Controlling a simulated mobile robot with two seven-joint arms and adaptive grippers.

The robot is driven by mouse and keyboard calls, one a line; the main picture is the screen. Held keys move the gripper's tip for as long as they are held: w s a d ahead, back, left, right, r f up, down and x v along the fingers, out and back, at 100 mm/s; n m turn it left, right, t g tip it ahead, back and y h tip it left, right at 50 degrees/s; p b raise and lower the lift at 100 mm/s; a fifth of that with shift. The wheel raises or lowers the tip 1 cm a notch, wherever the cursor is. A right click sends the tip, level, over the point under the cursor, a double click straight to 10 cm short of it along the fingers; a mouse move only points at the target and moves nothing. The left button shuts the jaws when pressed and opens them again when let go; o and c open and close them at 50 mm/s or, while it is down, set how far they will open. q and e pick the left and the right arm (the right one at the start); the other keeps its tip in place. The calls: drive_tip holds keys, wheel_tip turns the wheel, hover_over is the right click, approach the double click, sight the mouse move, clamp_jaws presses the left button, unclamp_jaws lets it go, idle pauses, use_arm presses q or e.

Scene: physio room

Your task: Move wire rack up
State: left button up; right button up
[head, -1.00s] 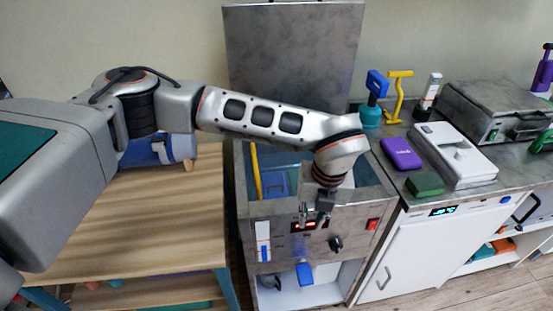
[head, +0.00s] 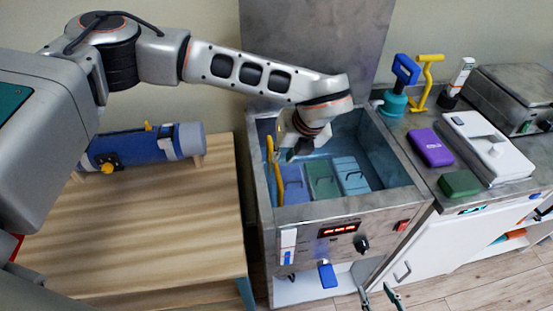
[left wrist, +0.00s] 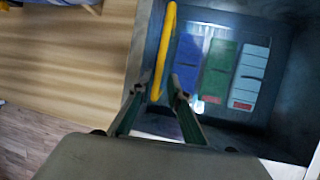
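The wire rack shows mainly as a yellow handle (head: 279,180) along the left inner side of an open metal tank (head: 345,222). Several flat packs, blue, green and light blue, stand in the tank to the right of the handle. My left gripper (head: 287,153) is over the tank's left part. In the left wrist view its fingers (left wrist: 158,95) are apart, with the yellow handle (left wrist: 166,50) between them; I cannot tell whether they touch it. The rack's lower part is hidden. My right gripper (head: 380,297) shows at the bottom edge, fingers apart and empty.
The tank's lid (head: 315,45) stands upright behind it. A wooden table (head: 165,225) with a blue roll (head: 150,146) is at left. On the right counter lie a purple box (head: 430,147), a green block (head: 460,184) and a white device (head: 485,148).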

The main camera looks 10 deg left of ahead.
sight(277, 165)
use_arm(q)
drive_tip(key=x, duration=0.5)
drive_tip(key=shift+a+f+p, duration=0.1)
drive_tip(key=shift+f+p, duration=0.2)
drive_tip(key=shift+f, duration=0.05)
drive_tip(key=shift+w, duration=0.1)
clamp_jaws()
